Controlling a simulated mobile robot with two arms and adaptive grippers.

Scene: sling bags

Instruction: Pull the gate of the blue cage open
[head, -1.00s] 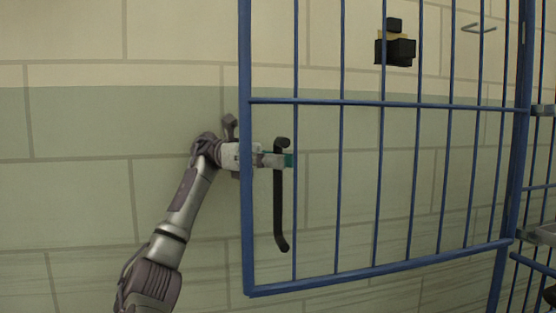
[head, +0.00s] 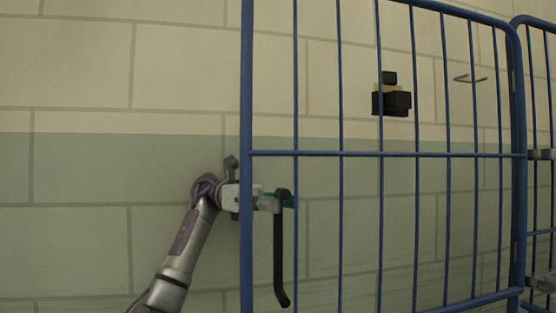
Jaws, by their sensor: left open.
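The blue gate (head: 335,154) of the cage fills the middle and right in the head view, its free edge post (head: 247,90) upright at the left. A black bar handle (head: 280,255) hangs on the gate just right of that post. My left gripper (head: 272,201) reaches in from the left, partly across the post, with its fingers at the top end of the handle. The jaws are open; whether they touch the handle I cannot tell. My right gripper is not in view.
The cage frame (head: 530,120) with metal hinge brackets (head: 541,154) stands at the right edge. Behind the bars is a block wall with a black box (head: 391,100) and a small hook (head: 470,79).

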